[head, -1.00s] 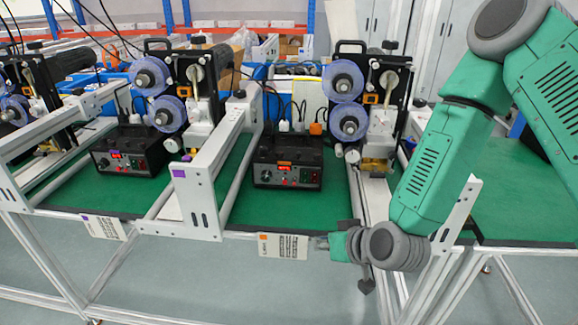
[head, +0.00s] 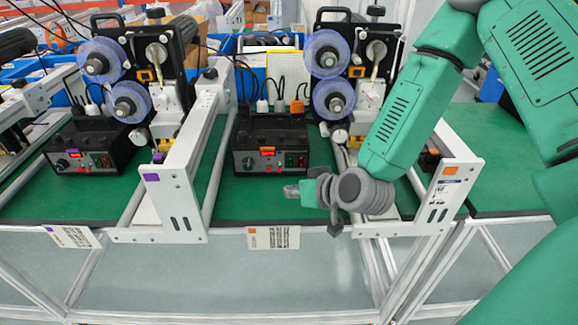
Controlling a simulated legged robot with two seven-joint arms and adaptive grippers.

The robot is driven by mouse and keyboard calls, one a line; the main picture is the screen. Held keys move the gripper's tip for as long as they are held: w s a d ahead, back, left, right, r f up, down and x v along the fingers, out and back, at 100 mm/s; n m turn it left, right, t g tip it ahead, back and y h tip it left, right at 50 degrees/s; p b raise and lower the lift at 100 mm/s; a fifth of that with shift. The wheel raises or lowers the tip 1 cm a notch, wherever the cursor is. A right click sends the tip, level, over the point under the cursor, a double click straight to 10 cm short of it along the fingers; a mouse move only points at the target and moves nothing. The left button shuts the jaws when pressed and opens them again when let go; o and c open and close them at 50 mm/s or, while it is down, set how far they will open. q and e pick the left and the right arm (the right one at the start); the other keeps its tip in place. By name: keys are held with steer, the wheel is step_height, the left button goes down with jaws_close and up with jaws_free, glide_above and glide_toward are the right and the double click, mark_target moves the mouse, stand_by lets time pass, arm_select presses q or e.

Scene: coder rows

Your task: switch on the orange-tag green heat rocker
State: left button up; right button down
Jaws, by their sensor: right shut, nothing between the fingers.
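The black control box (head: 270,130) with an orange tag (head: 267,151) stands on the green bench mat, left of centre. Its front panel has a knob at the left, a lit red display (head: 267,161) and small rocker switches (head: 297,160) at the right. The green rocker is too small for its position to be read. My right gripper (head: 291,190) is shut and empty, pointing left. In the picture it sits just below the rocker end of the panel, apparently in front of the box with no clear contact. My left gripper is out of view.
A similar box (head: 92,148) with a purple tag stands further left. White frame plates with a purple mark (head: 170,197) and an orange mark (head: 450,190) flank the orange-tag bay. Machines with blue reels (head: 327,55) stand behind. A printed card (head: 273,238) hangs from the bench edge.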

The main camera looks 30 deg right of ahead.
mark_target(291, 161)
steer(key=w+d, duration=0.1)
steer(key=w, duration=0.1)
steer(key=w+d+f, duration=0.1)
steer(key=w+d, duration=0.1)
steer(key=shift+w+d+b, duration=0.1)
steer(key=shift+d+b, duration=0.1)
steer(key=shift+b, duration=0.1)
steer(key=shift+w, duration=0.9)
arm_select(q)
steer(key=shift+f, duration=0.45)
arm_select(e)
steer(key=shift+d, duration=0.1)
steer(key=shift+d, duration=0.1)
steer(key=shift+d+f, duration=0.15)
steer(key=shift+d, duration=0.2)
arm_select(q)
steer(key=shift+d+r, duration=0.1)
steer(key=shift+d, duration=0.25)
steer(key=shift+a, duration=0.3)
arm_select(e)
steer(key=shift+a, duration=0.35)
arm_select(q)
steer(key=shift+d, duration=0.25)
arm_select(e)
steer(key=shift+d, duration=0.25)
steer(key=shift+w+a, duration=0.1)
steer(key=shift+w, duration=0.05)
